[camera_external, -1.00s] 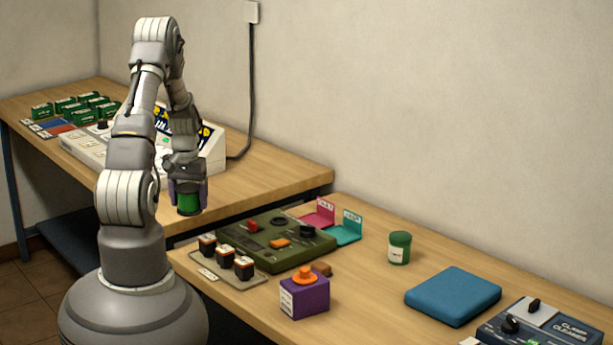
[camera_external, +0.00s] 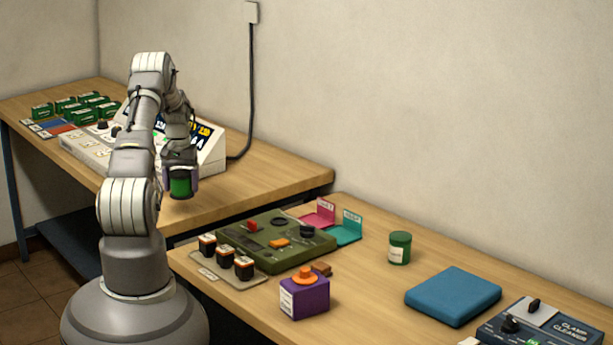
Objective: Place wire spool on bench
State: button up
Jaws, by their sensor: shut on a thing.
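My gripper (camera_external: 180,174) points down and is shut on a green cylinder, which looks like the wire spool (camera_external: 180,188). The gripper's fingers hide the spool's upper part and sides. The spool appears over the front part of the left wooden bench (camera_external: 262,188); I cannot tell whether its underside touches the top. A second wooden bench (camera_external: 365,290) is at the right, nearer the camera.
A sloped white console (camera_external: 205,155) stands behind my gripper, with several green blocks (camera_external: 82,112) further left. The right bench holds an olive panel (camera_external: 275,243), purple box (camera_external: 305,298), green jar (camera_external: 399,248), blue pad (camera_external: 453,296) and dark device (camera_external: 540,330).

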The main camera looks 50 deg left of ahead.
aim_at(184, 191)
jog(key=shift+w+a+f, duration=0.2)
jog(key=shift+w+a, duration=0.75)
jog(key=shift+a, duration=0.05)
jog(key=shift+f+b, duration=0.85)
jog(key=shift+f, duration=0.75)
jog(key=shift+f, duration=0.15)
jog(key=o, duration=1.2)
notch_tip(184, 191, up, 12)
jog(key=p, duration=0.3)
jog(key=shift+r, duration=0.2)
